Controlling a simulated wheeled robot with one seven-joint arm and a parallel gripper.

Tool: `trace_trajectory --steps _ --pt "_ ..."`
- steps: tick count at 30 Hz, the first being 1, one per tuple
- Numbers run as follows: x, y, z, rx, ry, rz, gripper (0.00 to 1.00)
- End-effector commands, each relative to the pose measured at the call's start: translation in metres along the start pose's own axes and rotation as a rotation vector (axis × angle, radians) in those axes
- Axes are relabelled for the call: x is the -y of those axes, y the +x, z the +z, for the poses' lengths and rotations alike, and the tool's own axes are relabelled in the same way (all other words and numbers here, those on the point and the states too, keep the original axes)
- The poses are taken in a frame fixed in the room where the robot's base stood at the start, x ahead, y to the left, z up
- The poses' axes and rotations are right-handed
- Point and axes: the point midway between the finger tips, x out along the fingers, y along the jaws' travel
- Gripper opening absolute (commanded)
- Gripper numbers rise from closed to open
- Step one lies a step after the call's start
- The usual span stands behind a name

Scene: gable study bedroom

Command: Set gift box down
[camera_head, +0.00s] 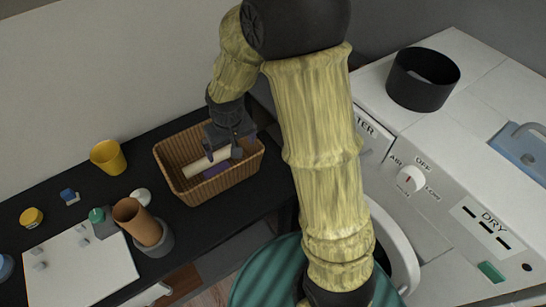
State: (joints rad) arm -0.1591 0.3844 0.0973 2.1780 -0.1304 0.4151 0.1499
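My gripper (232,146) is over the right part of a brown wicker basket (190,192), pointing down at its inside. The fingers are dark, small and partly hidden, so I cannot tell whether they are open or shut, or hold anything. A cream-coloured long piece (205,163) and a purple thing (216,171) show in the basket below and beside the gripper. I cannot tell for sure which thing is the gift box. A small blue block with a pale part (69,196) lies on the black table at the left.
The black table (205,228) also bears a yellow cup (108,157), a yellow tin (31,218), a brown cylinder (137,221) and a white board (82,268). A white machine with a dial (410,180) and a black round container (423,79) stand at right.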

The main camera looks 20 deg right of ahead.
Motion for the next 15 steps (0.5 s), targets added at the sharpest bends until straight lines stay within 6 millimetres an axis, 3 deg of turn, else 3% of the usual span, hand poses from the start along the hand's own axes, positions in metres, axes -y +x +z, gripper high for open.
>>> trace_trajectory --steps 3,9,12,15 --pt "-0.032 -0.030 0.039 -0.023 0.071 0.017 1.00" --pt "-0.063 -0.060 0.104 -0.053 0.175 0.030 1.00" --pt "-0.068 -0.065 0.122 -0.060 0.202 0.032 1.00" --pt "-0.070 -0.067 0.128 -0.061 0.210 0.032 1.00"
